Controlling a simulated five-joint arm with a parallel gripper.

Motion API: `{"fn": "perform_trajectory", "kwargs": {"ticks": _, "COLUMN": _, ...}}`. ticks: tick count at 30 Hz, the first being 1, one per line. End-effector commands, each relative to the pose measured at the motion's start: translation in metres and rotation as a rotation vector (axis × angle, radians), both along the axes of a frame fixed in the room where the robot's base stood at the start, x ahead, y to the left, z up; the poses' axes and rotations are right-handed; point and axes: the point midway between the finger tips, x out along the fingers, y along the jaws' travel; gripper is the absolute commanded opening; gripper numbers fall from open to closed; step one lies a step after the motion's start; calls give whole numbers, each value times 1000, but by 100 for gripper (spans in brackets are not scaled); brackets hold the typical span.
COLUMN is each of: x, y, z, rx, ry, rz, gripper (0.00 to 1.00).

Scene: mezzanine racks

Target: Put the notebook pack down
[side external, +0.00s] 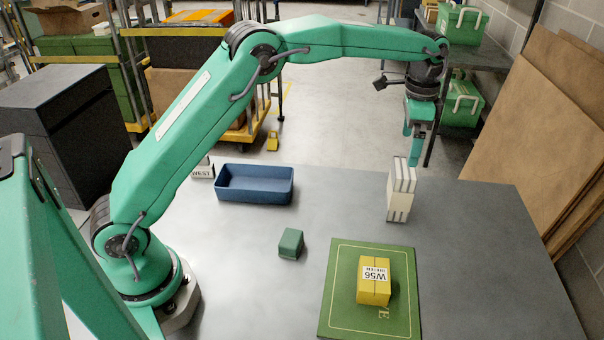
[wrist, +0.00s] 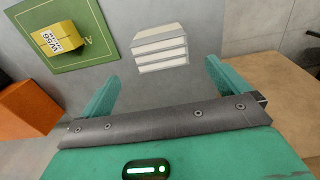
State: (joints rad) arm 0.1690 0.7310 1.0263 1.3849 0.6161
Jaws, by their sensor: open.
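The notebook pack (side external: 401,190) is a white block of several layers, standing upright on the grey table toward its far right edge. In the wrist view the notebook pack (wrist: 160,49) shows beyond the fingertips, roughly midway between them. My gripper (side external: 411,157) is above the pack in the side view, pointing down. In the wrist view my gripper (wrist: 157,85) has its two green fingers wide apart with nothing between them. The side view does not show clearly whether a fingertip touches the pack.
A green mat (side external: 343,300) bears a yellow box (side external: 374,288) marked W56. A blue tray (side external: 254,187), a small green block (side external: 291,243) and a white block marked WEST (side external: 202,172) are farther left. The table (side external: 470,240) is bare right of the pack.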

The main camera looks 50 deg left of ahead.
Motion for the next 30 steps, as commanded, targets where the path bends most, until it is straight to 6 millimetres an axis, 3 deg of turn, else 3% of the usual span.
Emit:
{"fn": "perform_trajectory", "kwargs": {"ticks": 11, "x": -1, "y": 0, "z": 1, "rx": -1, "ry": -2, "rz": 2, "gripper": 100}}
{"fn": "perform_trajectory", "kwargs": {"ticks": 17, "x": -9, "y": 5, "z": 15, "rx": -4, "ry": -21, "rz": 28, "gripper": 100}}
{"fn": "perform_trajectory", "kwargs": {"ticks": 23, "x": -32, "y": 18, "z": 43, "rx": -12, "ry": -62, "rz": 95, "gripper": 100}}
{"fn": "perform_trajectory", "kwargs": {"ticks": 30, "x": -76, "y": 36, "z": 80, "rx": -29, "ry": -125, "rz": 200, "gripper": 100}}
